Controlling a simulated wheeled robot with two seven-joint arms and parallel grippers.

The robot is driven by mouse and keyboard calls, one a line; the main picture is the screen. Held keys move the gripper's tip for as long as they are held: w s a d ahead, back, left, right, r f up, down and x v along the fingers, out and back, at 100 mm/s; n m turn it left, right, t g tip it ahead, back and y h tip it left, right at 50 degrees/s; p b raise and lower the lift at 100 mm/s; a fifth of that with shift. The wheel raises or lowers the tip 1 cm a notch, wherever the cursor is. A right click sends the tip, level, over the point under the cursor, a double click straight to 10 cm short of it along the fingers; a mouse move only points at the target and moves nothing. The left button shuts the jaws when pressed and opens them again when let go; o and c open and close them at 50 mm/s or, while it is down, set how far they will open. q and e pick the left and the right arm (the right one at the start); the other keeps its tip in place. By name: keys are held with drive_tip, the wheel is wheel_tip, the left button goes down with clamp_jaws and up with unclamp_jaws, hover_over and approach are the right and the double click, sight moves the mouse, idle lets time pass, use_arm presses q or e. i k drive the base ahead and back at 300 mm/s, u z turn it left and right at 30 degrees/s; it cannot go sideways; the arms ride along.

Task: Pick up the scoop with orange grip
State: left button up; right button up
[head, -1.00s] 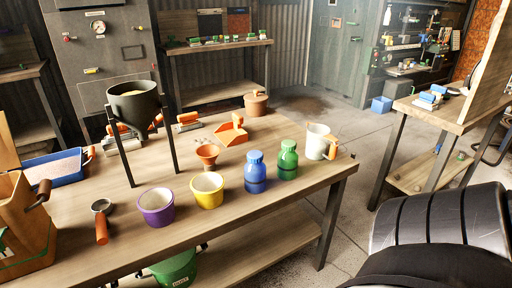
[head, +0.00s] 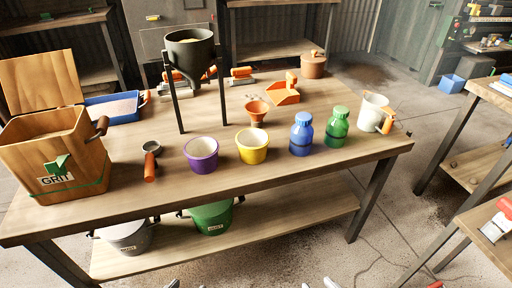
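The scoop lies on the wooden table, between the grit box and the purple cup. It has a small round metal head and an orange grip (head: 150,168) pointing toward the table's front edge. Only the tips of my grippers show at the bottom edge of the head view. My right gripper (head: 318,284) shows two fingertips apart with nothing between them. My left gripper (head: 186,285) also shows two tips apart. Both are in front of the table, well away from the scoop.
The grit box (head: 58,150) stands left of the scoop. The purple cup (head: 202,154), yellow cup (head: 252,146), blue bottle (head: 301,134) and green bottle (head: 337,125) line the front. A black pot (head: 190,52) on legs stands behind. Buckets sit on the lower shelf.

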sight(151, 149)
drive_tip(key=z, duration=0.7)
drive_tip(key=k, duration=0.25)
drive_tip(key=u, duration=1.8)
drive_tip(key=i, duration=0.6)
